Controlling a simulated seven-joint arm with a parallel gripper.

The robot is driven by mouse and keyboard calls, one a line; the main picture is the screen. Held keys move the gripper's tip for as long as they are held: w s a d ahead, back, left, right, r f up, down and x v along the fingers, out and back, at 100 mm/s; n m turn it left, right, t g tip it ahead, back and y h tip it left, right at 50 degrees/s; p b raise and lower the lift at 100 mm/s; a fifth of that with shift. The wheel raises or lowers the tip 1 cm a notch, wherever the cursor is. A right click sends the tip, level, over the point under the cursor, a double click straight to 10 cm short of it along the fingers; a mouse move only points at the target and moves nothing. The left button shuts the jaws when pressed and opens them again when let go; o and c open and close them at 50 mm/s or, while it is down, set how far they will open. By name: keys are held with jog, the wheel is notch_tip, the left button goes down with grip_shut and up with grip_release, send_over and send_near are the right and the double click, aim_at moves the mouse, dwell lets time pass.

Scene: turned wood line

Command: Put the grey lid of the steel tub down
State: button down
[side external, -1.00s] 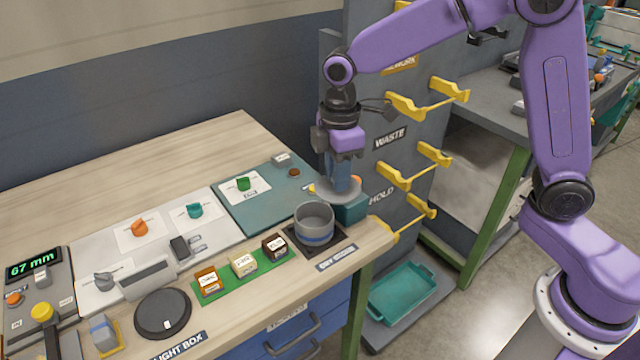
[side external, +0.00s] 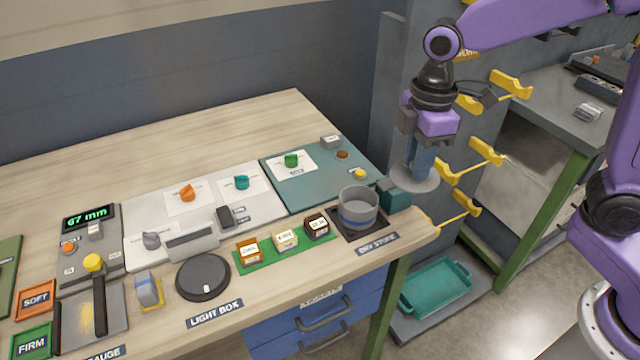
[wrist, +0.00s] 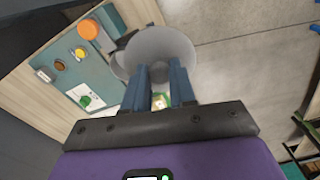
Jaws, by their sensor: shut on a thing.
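The grey lid (side external: 414,181) is a flat round disc held level in my gripper (side external: 418,165). In the wrist view, the lid (wrist: 155,45) lies just beyond my two blue fingers (wrist: 160,78), which are shut on its small central knob (wrist: 160,74). The steel tub (side external: 358,212), grey with a blue band, stands uncovered on a dark square mat at the bench's right end. The lid hangs in the air to the right of the tub and higher in the picture, by the bench's end. Only part of the tub's inside shows.
A teal box (side external: 394,197) stands right beside the tub, near the lid. Yellow brackets (side external: 472,160) stick out from the grey rack on the right. A green strip with small labelled blocks (side external: 285,240) lies left of the tub. The bench's back left is clear.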

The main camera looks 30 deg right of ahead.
jog(key=w+a+f, duration=0.3)
jog(key=w+f, duration=0.1)
jog(key=w, duration=0.3)
jog(key=w+a+f, duration=0.3)
jog(key=w+f, duration=0.1)
jog(key=w, duration=0.3)
jog(key=w+a+f, duration=0.3)
jog(key=w+f, duration=0.1)
jog(key=w, duration=0.4)
jog(key=shift+w+a+f, duration=0.1)
jog(key=shift+a+f, duration=0.1)
jog(key=shift+f, duration=0.2)
jog(key=shift+w+a+f, duration=0.1)
jog(key=shift+w+f, duration=0.2)
jog(key=shift+f, duration=1.7)
jog(key=shift+f, duration=0.15)
jog(key=c, duration=0.9)
grip_release()
